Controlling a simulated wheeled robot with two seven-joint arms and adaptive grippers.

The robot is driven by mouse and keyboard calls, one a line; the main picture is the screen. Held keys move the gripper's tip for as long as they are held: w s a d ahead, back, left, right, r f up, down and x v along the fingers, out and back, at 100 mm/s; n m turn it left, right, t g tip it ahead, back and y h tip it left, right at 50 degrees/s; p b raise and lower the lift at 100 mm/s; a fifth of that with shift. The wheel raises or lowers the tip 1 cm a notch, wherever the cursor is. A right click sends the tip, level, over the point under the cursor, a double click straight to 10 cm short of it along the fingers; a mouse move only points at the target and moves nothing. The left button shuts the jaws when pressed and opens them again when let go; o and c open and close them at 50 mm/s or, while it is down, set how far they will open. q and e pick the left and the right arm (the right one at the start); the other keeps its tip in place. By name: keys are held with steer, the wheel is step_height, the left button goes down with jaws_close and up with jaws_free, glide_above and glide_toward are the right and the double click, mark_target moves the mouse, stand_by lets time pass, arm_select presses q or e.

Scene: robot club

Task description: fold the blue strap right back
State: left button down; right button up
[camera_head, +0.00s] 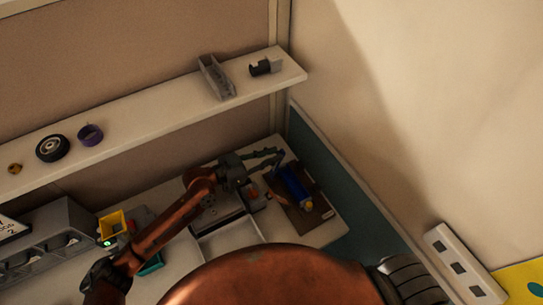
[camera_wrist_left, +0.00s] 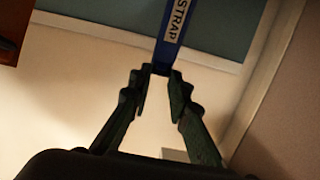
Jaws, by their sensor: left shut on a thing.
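The blue strap (camera_wrist_left: 176,30) runs up from between my left fingertips in the left wrist view. It carries a pale label reading STRAP. My left gripper (camera_wrist_left: 160,72) is shut on its near end. In the head view my left gripper (camera_head: 279,155) reaches in from the left over the back of the brown board (camera_head: 309,216). The strap (camera_head: 284,162) shows there as a short dark blue piece at the fingertips, above a bright blue cylinder (camera_head: 295,186) lying on the board. Whether the strap touches the cylinder is hard to tell. My right gripper is out of view.
A pale tray (camera_head: 228,240) and a grey device lie left of the board. A yellow bin (camera_head: 112,225) stands further left. A shelf (camera_head: 140,125) with several small items runs above the bench. A teal panel (camera_head: 345,185) and wall close off the right.

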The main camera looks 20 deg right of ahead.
arm_select(q)
steer(key=c, duration=1.8)
jaws_free()
steer(key=v, duration=1.2)
